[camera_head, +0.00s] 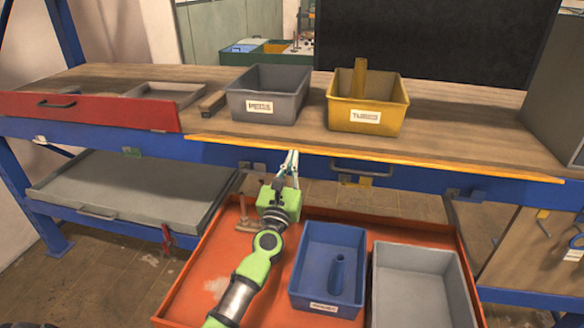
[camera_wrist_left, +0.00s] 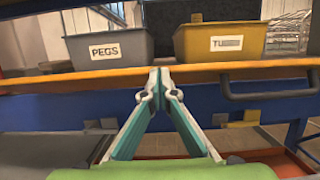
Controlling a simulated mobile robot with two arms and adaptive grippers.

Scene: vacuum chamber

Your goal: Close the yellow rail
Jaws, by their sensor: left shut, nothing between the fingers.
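The yellow rail (camera_head: 420,164) is a long thin strip along the front edge of the wooden workbench. In the left wrist view the rail (camera_wrist_left: 60,78) runs across the picture below the bins. My left gripper (camera_head: 292,153) is shut and empty, with its fingertips at the rail's front. In the left wrist view the closed fingertips (camera_wrist_left: 159,76) overlap the rail's lower edge; I cannot tell whether they touch. A dark bar handle (camera_head: 362,170) sits below the rail, right of the gripper. My right gripper is not in view.
A grey PEGS bin (camera_head: 267,95) and a yellow bin (camera_head: 366,107) stand on the bench. A red-fronted drawer (camera_head: 20,104) is at left. Below is an orange tray (camera_head: 195,270) with a blue bin (camera_head: 327,240) and a grey bin (camera_head: 425,262). A grey drawer (camera_head: 130,190) sits lower left.

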